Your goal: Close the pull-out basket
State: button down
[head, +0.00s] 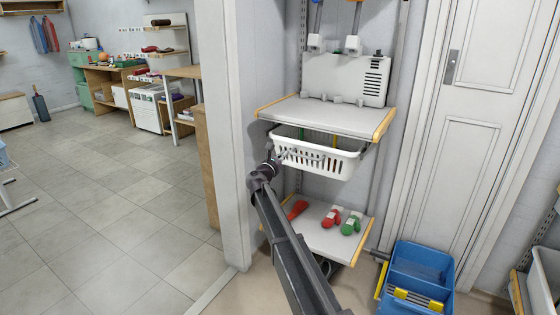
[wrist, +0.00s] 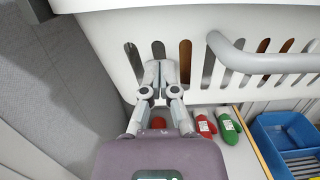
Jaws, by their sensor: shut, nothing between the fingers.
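The white pull-out basket (head: 325,167) hangs under a grey shelf and sticks out a little past its front edge. In the wrist view its slotted front wall (wrist: 108,50) fills the upper part, with a grey bar handle (wrist: 262,62) along it to the right. My gripper (head: 281,157) is at the left part of the basket's front. In the wrist view my gripper (wrist: 161,68) has its fingers together and empty, right before the slotted wall. I cannot tell whether the fingertips touch it.
The grey shelf (head: 325,115) with wooden edges is just above the basket. A blue mop bucket (head: 418,270) stands on the floor at right. A wall end (head: 228,130) is close at left; open tiled floor lies beyond.

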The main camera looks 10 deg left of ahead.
jog(key=shift+w+d, duration=0.1)
jog(key=shift+w, duration=0.95)
jog(key=shift+w, duration=0.1)
jog(key=b+v, duration=0.1)
jog(key=v, duration=1.3)
jog(key=shift+s+b, duration=0.4)
jog(key=shift+d, duration=0.1)
